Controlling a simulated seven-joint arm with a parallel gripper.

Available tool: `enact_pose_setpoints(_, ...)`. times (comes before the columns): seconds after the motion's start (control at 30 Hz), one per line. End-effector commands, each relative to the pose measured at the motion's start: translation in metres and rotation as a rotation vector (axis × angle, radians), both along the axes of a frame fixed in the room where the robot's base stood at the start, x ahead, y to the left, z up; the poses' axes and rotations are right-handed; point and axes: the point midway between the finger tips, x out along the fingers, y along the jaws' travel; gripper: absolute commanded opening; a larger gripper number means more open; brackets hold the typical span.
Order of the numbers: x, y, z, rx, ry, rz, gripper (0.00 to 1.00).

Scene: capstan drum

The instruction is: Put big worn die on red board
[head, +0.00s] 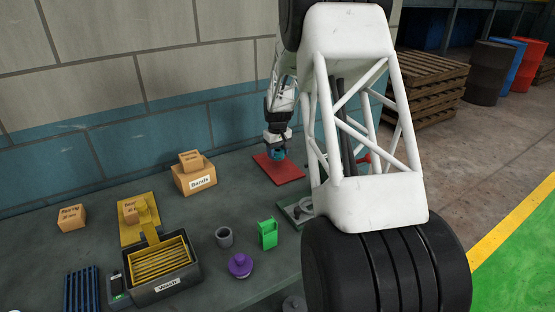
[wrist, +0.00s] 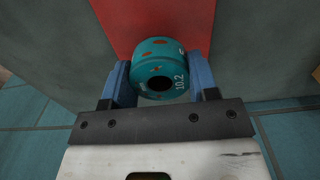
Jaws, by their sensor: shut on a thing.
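The big worn die is a teal ring-like piece with a dark centre hole, orange-red worn spots and the marking "10.2". In the wrist view the die (wrist: 160,70) sits between the two blue fingers of my gripper (wrist: 160,82), which is shut on it. In the head view the die (head: 278,154) shows small below my gripper (head: 277,150), over the red board. The red board (head: 285,172) lies flat on the bench near the wall, and also fills the top middle of the wrist view (wrist: 115,25). I cannot tell whether the die touches the board.
A green object (head: 268,233), a grey cup (head: 224,237), a purple piece (head: 240,265) and a black tray (head: 165,283) stand nearer. A grey-green plate (head: 293,211) lies in front of the board.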

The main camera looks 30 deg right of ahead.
Motion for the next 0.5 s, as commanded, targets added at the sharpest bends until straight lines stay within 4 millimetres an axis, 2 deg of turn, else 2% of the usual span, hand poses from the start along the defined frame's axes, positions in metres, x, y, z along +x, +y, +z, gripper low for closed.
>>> enact_pose_setpoints(0.3, 0.0, 0.0, -0.027, 0.0, 0.0, 0.0, 0.1)
enact_pose_setpoints(0.5, 0.0, 0.0, -0.033, 0.0, -0.001, 0.0, 0.1)
